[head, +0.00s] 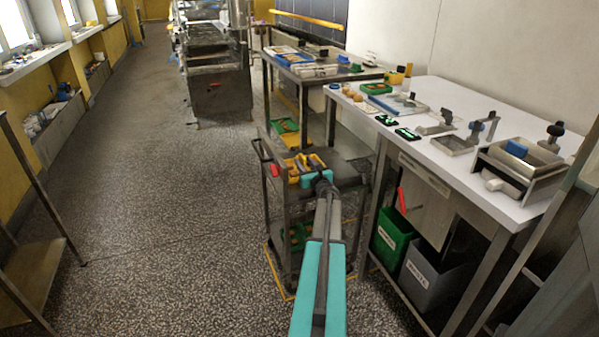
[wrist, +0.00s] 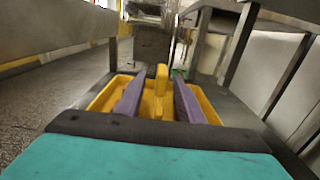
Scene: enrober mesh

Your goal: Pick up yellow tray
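My gripper (wrist: 160,78) is open, with one purple finger on each side of that upright part. Gaps show between the fingers and the upright part. My gripper (head: 308,161) reaches over the tray in the head view. The wrist hides the near side of the tray.
A white worktable (head: 450,122) with tools stands at right, with a green bin (head: 392,242) and a grey bin (head: 425,279) below. Open speckled floor lies left.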

